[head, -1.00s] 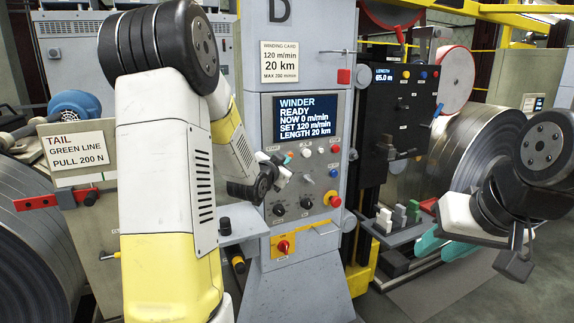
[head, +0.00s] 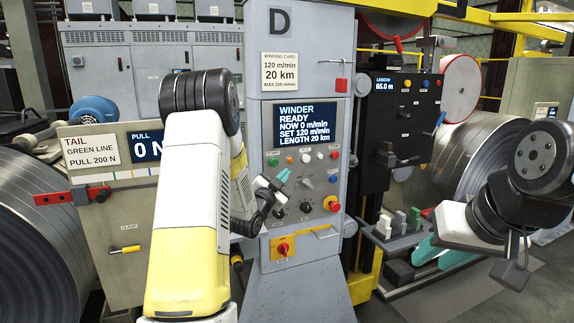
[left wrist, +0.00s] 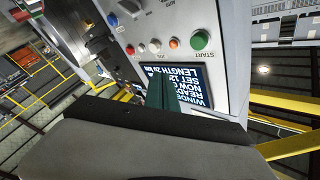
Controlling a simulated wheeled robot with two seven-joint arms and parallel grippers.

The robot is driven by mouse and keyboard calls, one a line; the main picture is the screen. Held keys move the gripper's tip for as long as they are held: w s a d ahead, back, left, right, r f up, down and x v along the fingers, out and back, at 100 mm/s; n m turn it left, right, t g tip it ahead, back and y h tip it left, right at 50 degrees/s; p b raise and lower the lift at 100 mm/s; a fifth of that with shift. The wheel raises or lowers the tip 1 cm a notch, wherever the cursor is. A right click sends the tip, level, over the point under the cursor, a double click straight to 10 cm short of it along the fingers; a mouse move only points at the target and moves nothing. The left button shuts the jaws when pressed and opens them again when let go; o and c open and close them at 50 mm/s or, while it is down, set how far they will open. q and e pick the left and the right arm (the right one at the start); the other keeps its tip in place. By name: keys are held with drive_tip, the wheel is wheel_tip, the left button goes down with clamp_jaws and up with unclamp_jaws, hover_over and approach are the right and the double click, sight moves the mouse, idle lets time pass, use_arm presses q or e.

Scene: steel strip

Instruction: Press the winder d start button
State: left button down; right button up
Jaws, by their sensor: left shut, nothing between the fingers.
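The grey winder D panel (head: 330,187) stands in the middle of the head view. Its green START button (head: 273,162) is at the upper left of the button row, under the screen (head: 305,125). It also shows in the left wrist view as a green button (left wrist: 200,39) beside the word START. My left gripper (head: 283,175), with teal fingertips, is shut and empty, just below and right of the button in the head view. Its teal fingers also show in the left wrist view (left wrist: 163,93), apart from the button. My right gripper (head: 437,254) is open, far right.
Orange, white and red buttons (head: 334,154) share the row. Black knobs and a red emergency stop (head: 332,204) sit lower on the panel. A shelf with small blocks (head: 400,232) stands right of it. The screen reads READY, NOW 0 m/min.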

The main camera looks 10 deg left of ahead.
sight(275, 167)
use_arm(q)
drive_tip(key=w+a, duration=0.1)
drive_tip(key=w, duration=0.1)
drive_tip(key=w+a, duration=0.3)
drive_tip(key=w, duration=0.1)
drive_tip(key=shift+w+a, duration=0.3)
drive_tip(key=shift+w, duration=0.1)
idle(1.8)
drive_tip(key=shift+w+a, duration=0.2)
drive_tip(key=shift+w, duration=0.05)
